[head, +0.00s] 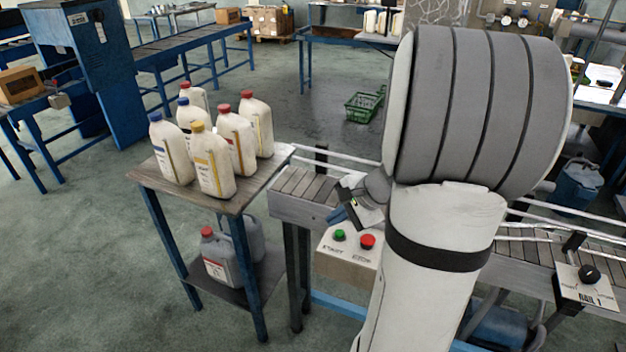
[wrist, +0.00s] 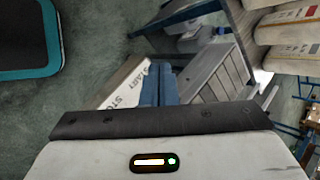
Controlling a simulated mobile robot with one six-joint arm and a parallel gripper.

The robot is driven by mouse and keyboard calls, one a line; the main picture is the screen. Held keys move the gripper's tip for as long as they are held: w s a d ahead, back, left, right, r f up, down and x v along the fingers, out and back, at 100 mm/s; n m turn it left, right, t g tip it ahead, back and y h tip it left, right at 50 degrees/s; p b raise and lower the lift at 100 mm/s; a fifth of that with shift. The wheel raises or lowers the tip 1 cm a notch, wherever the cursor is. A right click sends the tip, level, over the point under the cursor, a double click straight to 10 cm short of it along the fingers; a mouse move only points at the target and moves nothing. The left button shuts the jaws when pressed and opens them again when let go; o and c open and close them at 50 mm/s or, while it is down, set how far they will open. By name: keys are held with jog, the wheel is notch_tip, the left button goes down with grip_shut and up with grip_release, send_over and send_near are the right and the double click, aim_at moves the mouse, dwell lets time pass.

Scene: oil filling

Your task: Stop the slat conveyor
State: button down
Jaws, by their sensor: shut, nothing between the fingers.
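The slat conveyor (head: 304,186) runs from the centre to the right, partly hidden behind my arm; its slats also show in the wrist view (wrist: 222,82). A pale control box (head: 347,267) on its near side carries a green START button (head: 339,235) and a red STOP button (head: 367,241). My gripper (head: 338,215) is shut and empty, its blue fingertips just above the green button in the picture; contact cannot be told. In the wrist view the fingers (wrist: 158,84) lie over the lettered box (wrist: 122,88), and neither button shows.
A box with a black knob (head: 588,283) sits at the right. A green crate (head: 364,106) lies on the floor behind.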

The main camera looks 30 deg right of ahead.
jog(key=d+m+t+h+p, duration=0.1)
jog(key=d+m+t, duration=0.2)
jog(key=d, duration=0.9)
jog(key=f+m, duration=0.1)
jog(key=m, duration=0.2)
jog(key=shift+w+m+p, duration=0.15)
jog(key=shift+m+p, duration=0.15)
notch_tip(320, 180, down, 8)
jog(key=b, duration=0.6)
jog(key=shift+f, duration=0.15)
jog(key=shift+f+b, duration=0.25)
jog(key=shift+b, duration=0.05)
jog(key=shift+a, duration=0.1)
dwell(0.3)
jog(key=shift+f+b, duration=0.4)
jog(key=shift+b, duration=0.2)
